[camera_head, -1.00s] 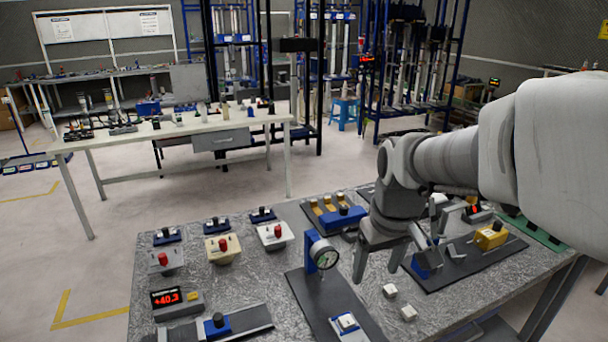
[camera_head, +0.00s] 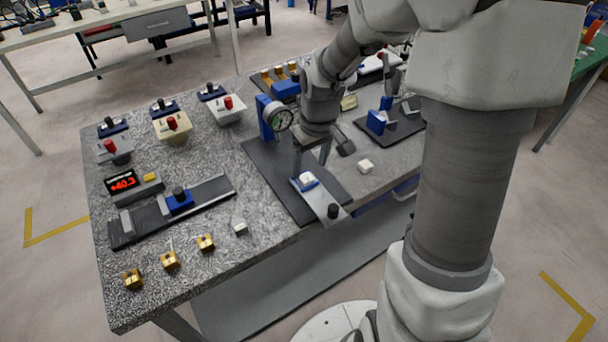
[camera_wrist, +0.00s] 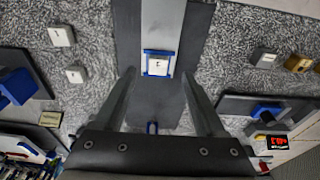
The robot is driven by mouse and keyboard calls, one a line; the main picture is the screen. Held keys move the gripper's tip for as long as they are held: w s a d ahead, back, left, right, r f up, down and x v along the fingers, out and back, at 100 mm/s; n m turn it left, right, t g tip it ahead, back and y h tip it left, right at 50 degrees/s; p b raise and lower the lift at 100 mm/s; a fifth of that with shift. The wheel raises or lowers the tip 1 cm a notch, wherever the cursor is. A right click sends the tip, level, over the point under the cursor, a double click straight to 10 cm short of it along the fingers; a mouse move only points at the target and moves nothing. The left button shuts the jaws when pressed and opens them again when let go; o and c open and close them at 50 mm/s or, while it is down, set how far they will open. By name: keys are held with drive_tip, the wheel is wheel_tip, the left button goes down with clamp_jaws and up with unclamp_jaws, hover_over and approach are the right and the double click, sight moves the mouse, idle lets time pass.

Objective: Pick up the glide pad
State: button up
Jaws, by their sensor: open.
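A small white pad (camera_head: 306,181) with a dark mark, likely the glide pad, sits in a blue holder on the grey gauge stand (camera_head: 262,160). In the wrist view this white pad (camera_wrist: 157,64) lies between my fingertips, flat in its blue frame. My gripper (camera_head: 311,169) is open and points down just above the pad. Its two fingers (camera_wrist: 158,75) spread to either side of the holder, with nothing held. Whether the fingertips touch anything cannot be told. Similar loose white blocks lie on the table, one right of the stand (camera_head: 366,167) and one in front (camera_head: 240,228).
A dial gauge (camera_head: 281,118) on a blue post stands close behind my gripper. A dark knob (camera_head: 333,211) marks the stand's front end. A slide with a blue carriage (camera_head: 180,200), a red display (camera_head: 122,181) and several brass blocks (camera_head: 169,260) lie left.

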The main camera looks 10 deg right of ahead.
sight(306, 178)
drive_tip(key=shift+w+a+f+b, duration=0.1)
drive_tip(key=shift+w+f, duration=0.15)
drive_tip(key=shift+f, duration=0.65)
drive_tip(key=shift+w+f+b, duration=0.15)
drive_tip(key=shift+w+f, duration=0.15)
drive_tip(key=shift+f, duration=0.65)
drive_tip(key=shift+w+a+f+b, duration=0.1)
drive_tip(key=shift+w+f, duration=0.15)
drive_tip(key=shift+f, duration=0.65)
clamp_jaws()
